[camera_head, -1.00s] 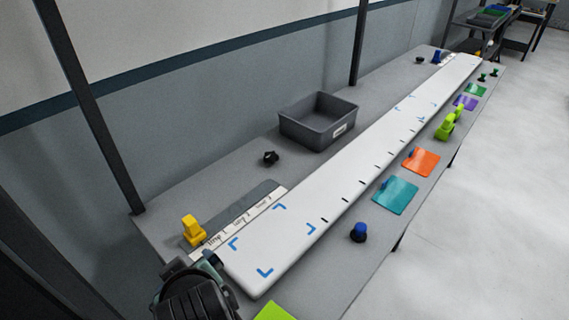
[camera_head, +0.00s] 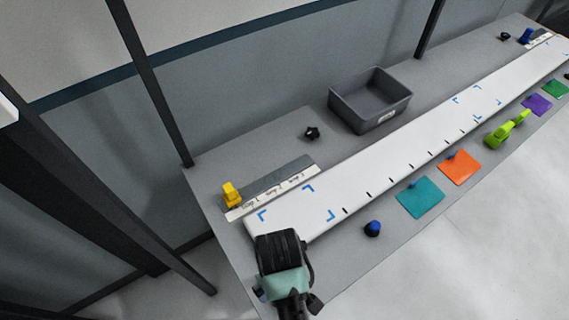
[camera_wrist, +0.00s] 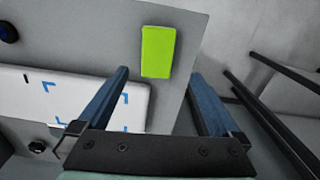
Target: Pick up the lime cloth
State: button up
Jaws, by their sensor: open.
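The lime cloth (camera_wrist: 158,52) is a flat bright green rectangle on the grey table near its end edge, seen in the wrist view. It lies ahead of my gripper (camera_wrist: 162,90), in line with the gap between the two blue fingers. The fingers are apart with nothing between them. In the head view my arm's end (camera_head: 284,268) is over the near end of the table, and the lime cloth does not show there, perhaps hidden behind the arm.
A long white board (camera_head: 390,163) runs along the grey table. Teal (camera_head: 420,197) and orange (camera_head: 460,167) cloths, a blue knob (camera_head: 373,228) and a lime clamp (camera_head: 507,129) line its front side. A grey bin (camera_head: 370,101) and a yellow clamp (camera_head: 231,194) stand behind.

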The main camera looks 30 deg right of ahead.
notch_tip(320, 180, down, 3)
jog(key=shift+s+d+f+p, duration=0.15)
jog(key=shift+f+p, duration=0.15)
jog(key=shift+f, duration=1)
jog(key=shift+s+d+f+p, duration=0.1)
jog(key=shift+f+p, duration=0.2)
jog(key=shift+f, duration=1)
jog(key=c, duration=1.3)
jog(key=shift+r+b, duration=0.35)
jog(key=shift+r, duration=4.7)
jog(key=shift+c, duration=0.2)
